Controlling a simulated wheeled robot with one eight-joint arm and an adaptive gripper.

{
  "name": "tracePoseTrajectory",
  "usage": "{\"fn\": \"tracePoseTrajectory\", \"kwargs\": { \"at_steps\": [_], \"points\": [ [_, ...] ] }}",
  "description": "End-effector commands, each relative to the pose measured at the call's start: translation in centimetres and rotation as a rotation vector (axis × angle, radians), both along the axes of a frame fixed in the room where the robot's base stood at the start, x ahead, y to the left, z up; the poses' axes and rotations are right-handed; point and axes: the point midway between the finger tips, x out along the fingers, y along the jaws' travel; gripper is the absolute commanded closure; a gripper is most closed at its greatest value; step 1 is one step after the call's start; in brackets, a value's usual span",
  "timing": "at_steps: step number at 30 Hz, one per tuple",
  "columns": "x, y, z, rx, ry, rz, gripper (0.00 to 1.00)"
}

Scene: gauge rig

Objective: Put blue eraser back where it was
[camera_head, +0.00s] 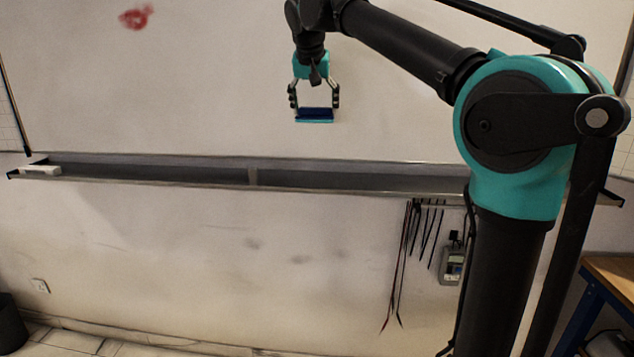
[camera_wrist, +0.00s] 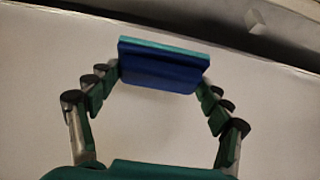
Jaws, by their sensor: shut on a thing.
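The blue eraser (camera_head: 314,115) is held in my gripper (camera_head: 314,103), in front of the whiteboard (camera_head: 200,90) and above the tray ledge. It has a dark blue body with a teal strip along one edge. In the wrist view the eraser (camera_wrist: 163,66) spans between the two fingers of my gripper (camera_wrist: 160,75), which are shut on its ends. Whether the eraser touches the board cannot be told.
A long tray (camera_head: 252,178) runs along the board's lower edge, with a white block (camera_head: 40,170) at its left end. A red smudge (camera_head: 136,18) marks the board. Cables (camera_head: 425,225) and a meter (camera_head: 453,264) hang below the tray. Much of the tray is bare.

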Motion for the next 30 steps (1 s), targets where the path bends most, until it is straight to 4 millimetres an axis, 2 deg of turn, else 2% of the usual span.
{"fn": "tracePoseTrajectory", "kwargs": {
  "at_steps": [5, 15, 21, 30],
  "points": [
    [0.0, 0.0, -2.1, 0.008, 0.005, 0.001, 0.44],
    [0.0, 0.0, -10.4, 0.007, 0.005, 0.0, 0.44],
    [0.0, 0.0, -14.5, 0.007, 0.004, 0.0, 0.44],
    [0.0, 0.0, -16.8, 0.007, 0.004, 0.0, 0.44]
  ]
}}
